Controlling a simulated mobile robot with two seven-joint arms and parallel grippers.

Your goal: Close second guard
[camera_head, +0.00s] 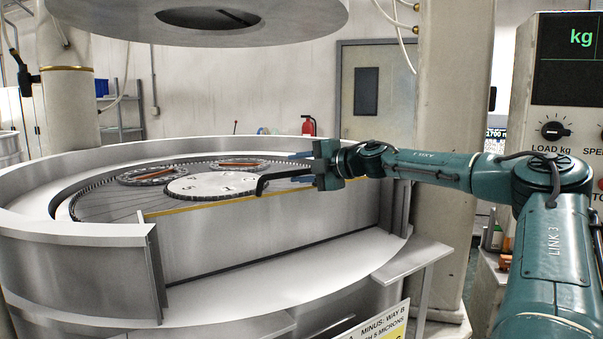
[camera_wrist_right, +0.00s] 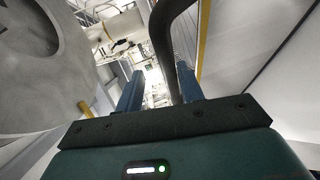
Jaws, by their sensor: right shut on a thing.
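My right gripper (camera_head: 291,168) reaches in from the right over the front of the round lapping machine. Its two blue fingers are shut on a black bent handle (camera_head: 268,180), one finger on each side. In the right wrist view the dark handle (camera_wrist_right: 164,35) runs between the fingers (camera_wrist_right: 160,72). The handle's foot is near a grey guard panel (camera_head: 225,235) with a yellow top edge; how it joins the panel is not clear. A curved steel guard (camera_head: 75,262) stands at the left of the front. My left gripper is out of view.
A white lettered disc (camera_head: 212,185) lies on the machine's plate, with toothed carriers (camera_head: 155,175) behind it. A large round upper plate (camera_head: 200,22) hangs above. A small steel shelf (camera_head: 413,258) sticks out at the front right, and a control panel (camera_head: 566,90) stands at the right.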

